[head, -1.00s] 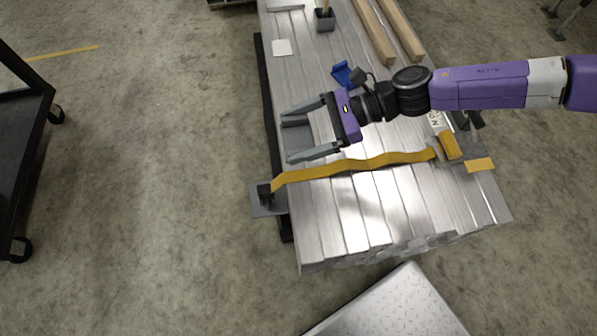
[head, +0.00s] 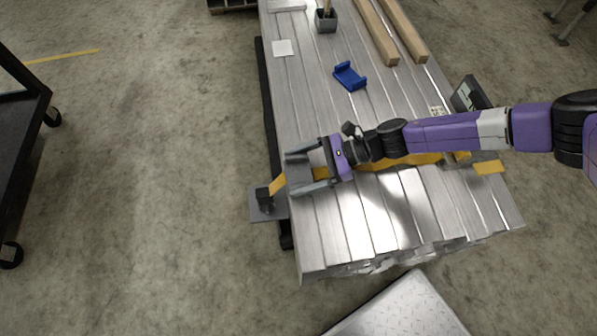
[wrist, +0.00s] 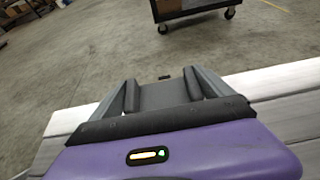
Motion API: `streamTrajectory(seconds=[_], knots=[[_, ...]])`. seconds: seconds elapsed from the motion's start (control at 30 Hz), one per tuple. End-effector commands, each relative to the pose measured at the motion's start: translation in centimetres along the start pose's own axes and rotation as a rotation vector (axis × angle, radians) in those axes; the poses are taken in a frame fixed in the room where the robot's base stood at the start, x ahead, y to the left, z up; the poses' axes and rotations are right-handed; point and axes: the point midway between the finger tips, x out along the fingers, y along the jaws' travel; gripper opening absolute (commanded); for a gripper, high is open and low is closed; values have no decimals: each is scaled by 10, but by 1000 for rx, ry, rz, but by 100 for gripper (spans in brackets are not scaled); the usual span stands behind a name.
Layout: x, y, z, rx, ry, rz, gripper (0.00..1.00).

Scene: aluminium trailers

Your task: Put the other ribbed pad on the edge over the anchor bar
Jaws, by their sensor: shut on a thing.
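My gripper (head: 305,172) is shut on a grey ribbed pad (head: 299,173), held between its two fingers at the left edge of the aluminium stack. The wrist view also shows the pad (wrist: 165,97) between the fingers; its ribs are not clear. The pad is over or beside the yellow strap (head: 278,185); I cannot tell whether it touches the strap or metal. Just below-left, the strap runs down to a black block on a grey plate (head: 258,207), apparently the anchor bar. The arm hides part of the strap.
A dark screen (head: 470,95) stands at the right edge. A black cart (head: 22,150) is at left; the floor between is clear.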

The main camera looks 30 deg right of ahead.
Motion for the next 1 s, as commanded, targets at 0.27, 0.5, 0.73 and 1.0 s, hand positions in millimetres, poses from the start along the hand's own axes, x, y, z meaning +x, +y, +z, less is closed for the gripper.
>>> streamTrajectory(seconds=[0.27,0.5,0.73,1.0], knots=[[3,0,-7,-1,-1,0,48],[4,0,-10,-1,-1,0,100],[4,0,-9,-1,0,0,100],[-27,-1,-6,-1,0,-4,100]])
